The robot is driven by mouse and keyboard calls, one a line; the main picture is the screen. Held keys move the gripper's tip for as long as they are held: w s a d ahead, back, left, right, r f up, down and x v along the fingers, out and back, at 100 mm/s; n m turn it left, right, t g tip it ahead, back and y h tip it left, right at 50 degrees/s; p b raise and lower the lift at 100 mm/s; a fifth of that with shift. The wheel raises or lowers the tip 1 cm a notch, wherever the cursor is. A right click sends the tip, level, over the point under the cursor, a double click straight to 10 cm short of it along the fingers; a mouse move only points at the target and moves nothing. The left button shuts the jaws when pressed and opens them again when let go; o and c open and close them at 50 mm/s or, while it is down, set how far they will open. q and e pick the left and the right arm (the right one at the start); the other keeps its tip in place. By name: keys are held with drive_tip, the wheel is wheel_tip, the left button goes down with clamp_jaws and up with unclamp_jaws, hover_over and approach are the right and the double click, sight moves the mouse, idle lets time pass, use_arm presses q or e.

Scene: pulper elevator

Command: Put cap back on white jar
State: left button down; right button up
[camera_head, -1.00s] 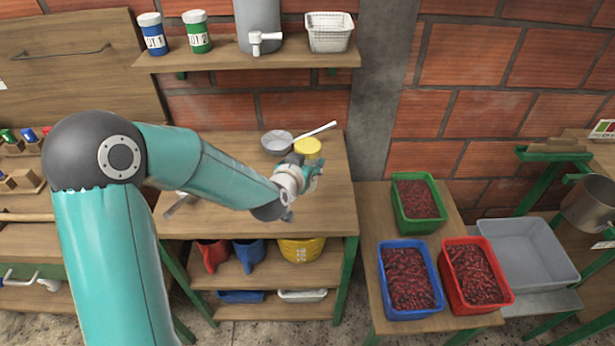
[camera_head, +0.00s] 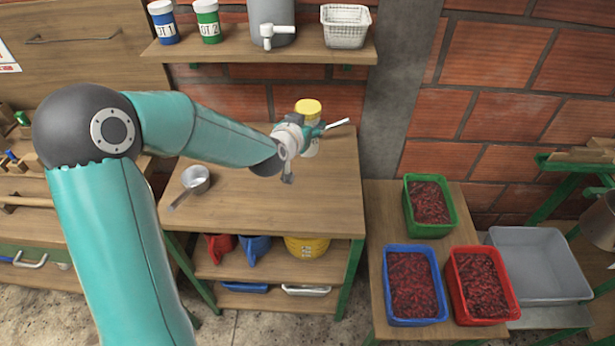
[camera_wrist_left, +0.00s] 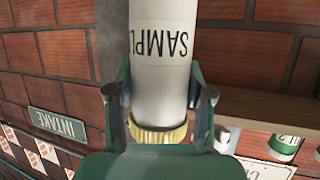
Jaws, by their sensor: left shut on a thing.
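The white jar (camera_wrist_left: 162,60) fills the upper middle of the left wrist view, its "SAMPLE" lettering upside down there. Its yellow cap (camera_wrist_left: 158,133) shows as a ribbed band at the jar's lower end in that view. In the head view the yellow cap (camera_head: 308,106) is at the top of the jar (camera_head: 312,147). Whether the cap is fully seated I cannot tell. My left gripper (camera_head: 305,136) is shut on the jar, a finger on each side (camera_wrist_left: 160,98), above the back of the table. It hides part of the jar. My right gripper is not in view.
The wooden table (camera_head: 265,205) has free room in front. A small pan (camera_head: 196,179) lies at its left, and a white handle (camera_head: 338,123) shows behind my gripper. A shelf (camera_head: 265,53) is above; crates of red cherries, such as the green one (camera_head: 430,228), stand right.

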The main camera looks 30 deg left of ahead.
use_arm(q)
wheel_tip(320, 180, down, 12)
drive_tip(key=p, duration=0.1)
drive_tip(key=shift+f, duration=0.2)
drive_tip(key=shift+f, duration=1.95)
drive_tip(key=shift+c, duration=2.2)
unclamp_jaws()
drive_tip(key=shift+p, duration=0.3)
